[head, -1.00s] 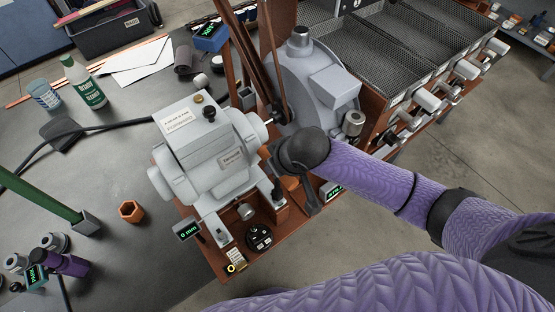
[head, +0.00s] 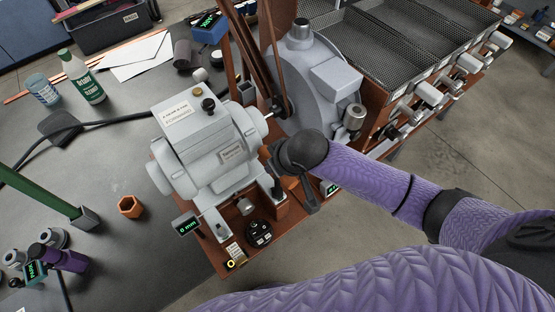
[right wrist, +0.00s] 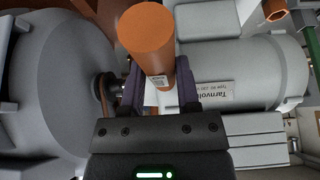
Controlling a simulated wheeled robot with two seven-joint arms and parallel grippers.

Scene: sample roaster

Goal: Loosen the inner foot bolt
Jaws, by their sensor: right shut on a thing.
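The grey motor (head: 195,150) sits on a reddish-brown base plate (head: 215,258) in the head view, and its labelled body shows in the right wrist view (right wrist: 255,75). I cannot make out the inner foot bolt; the motor's inner side is partly behind my right arm. My right gripper (head: 308,195) is beside the motor, on the side toward the roaster drum housing. In the right wrist view it is shut on an orange-brown cylinder (right wrist: 147,32) with a small barcode label. What the cylinder's far end touches is hidden.
A 0 mm readout (head: 186,224) and a black round knob (head: 258,233) are at the base plate's front. An orange hexagonal ring (head: 130,207) lies on the grey bench. The grey drum housing (head: 315,85) and mesh trays (head: 400,50) stand behind my right arm.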

